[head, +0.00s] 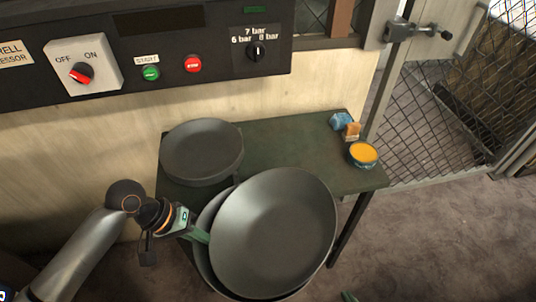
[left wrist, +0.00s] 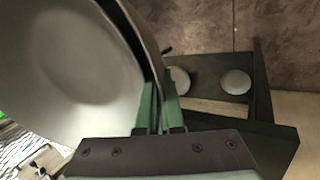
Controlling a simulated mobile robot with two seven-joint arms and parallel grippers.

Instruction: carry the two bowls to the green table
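A large dark grey bowl (head: 275,235) is tilted in front of the dark green table (head: 290,150), its inside facing the head camera. My left gripper (head: 203,236) is shut on this bowl's left rim; its green fingers (left wrist: 157,108) clasp the rim in the left wrist view, where the bowl (left wrist: 60,65) fills the upper left. Another grey rim (head: 204,262) shows behind and below the held bowl, mostly hidden. A shallow dark grey bowl (head: 202,150) sits at the table's back left corner. A small green tip, apparently my right gripper (head: 348,297), shows at the bottom edge.
A small tin with an orange top (head: 363,154) and blue and orange blocks (head: 345,125) stand on the table's right end. The table's middle is clear. A control panel (head: 150,45) is on the wall behind. A mesh gate (head: 430,120) stands at right.

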